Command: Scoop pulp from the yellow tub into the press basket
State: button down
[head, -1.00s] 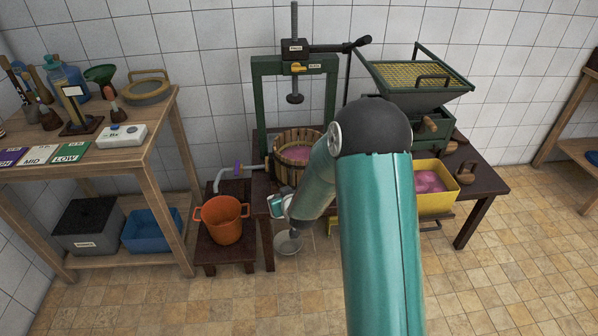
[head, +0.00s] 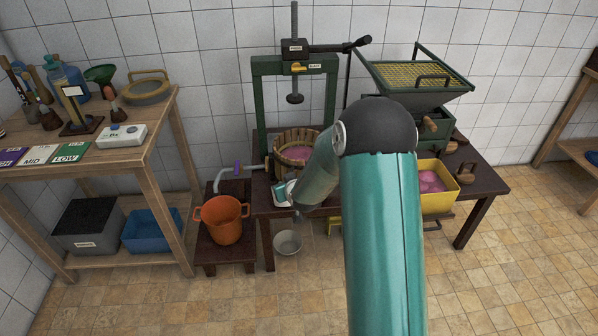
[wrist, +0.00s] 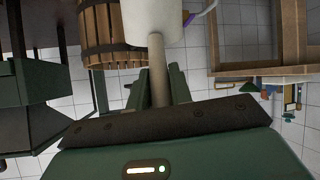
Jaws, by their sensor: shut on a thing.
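The yellow tub (head: 437,203) holds pink pulp (head: 430,182) and stands at the right of the press table. The slatted wooden press basket (head: 284,165) stands under the press screw, with pink pulp visible inside; it also shows in the wrist view (wrist: 98,38). My gripper (wrist: 158,88) is shut on the wooden handle of a scoop (wrist: 152,20), whose pale cup shows beside the basket in the wrist view. The cup's contents are hidden.
The green press frame (head: 260,105) rises behind the basket. A green crusher (head: 415,80) stands at the right. An orange pot (head: 222,220) sits on a low stand at the left, and a metal bowl (head: 287,243) is on the floor. The floor in front is clear.

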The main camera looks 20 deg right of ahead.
jog(key=w+d+r+m+g, duration=0.1)
jog(key=w+d+r, duration=0.9)
jog(key=w, duration=0.5)
jog(key=shift+w+d+r+h, duration=0.25)
jog(key=shift+d+h, duration=0.15)
jog(key=shift+d, duration=1)
dwell(2.4)
dwell(0.4)
jog(key=shift+w+d+g, duration=0.1)
jog(key=shift+w+g, duration=0.5)
jog(key=shift+g, duration=0.2)
jog(key=shift+w+d+g+y, duration=0.25)
jog(key=shift+w+g+y, duration=0.05)
jog(key=shift+w+g, duration=0.5)
